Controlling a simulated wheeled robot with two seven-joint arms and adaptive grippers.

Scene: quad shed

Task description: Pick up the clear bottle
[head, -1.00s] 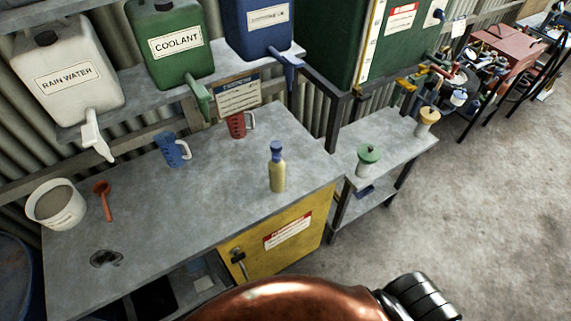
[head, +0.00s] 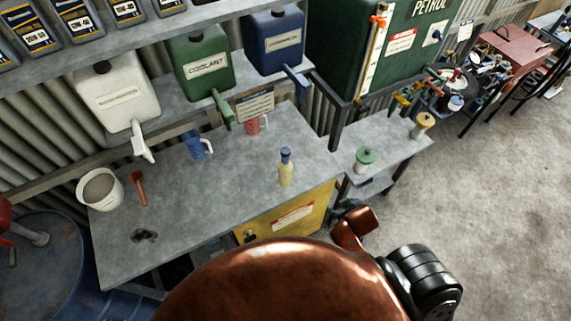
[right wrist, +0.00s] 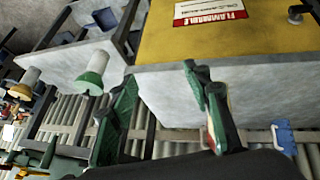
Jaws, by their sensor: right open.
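A small bottle (head: 286,172) with a pale yellow body and a blue cap stands upright near the right end of the grey workbench (head: 240,185); it is the likeliest clear bottle. I cannot make it out in the right wrist view. My right gripper (right wrist: 161,73) is open, with nothing seen between its green-sided fingers. In the head view only a dark part of it shows, low beside the bench's right end, below bench height and apart from the bottle. My left gripper is not in view.
A blue jug (head: 197,146), a red jug (head: 253,127), a white bucket (head: 101,188) and an orange scoop (head: 138,187) stand or lie on the bench. Below is a yellow cabinet (head: 325,203). A lower side table holds a green-topped container (head: 365,158).

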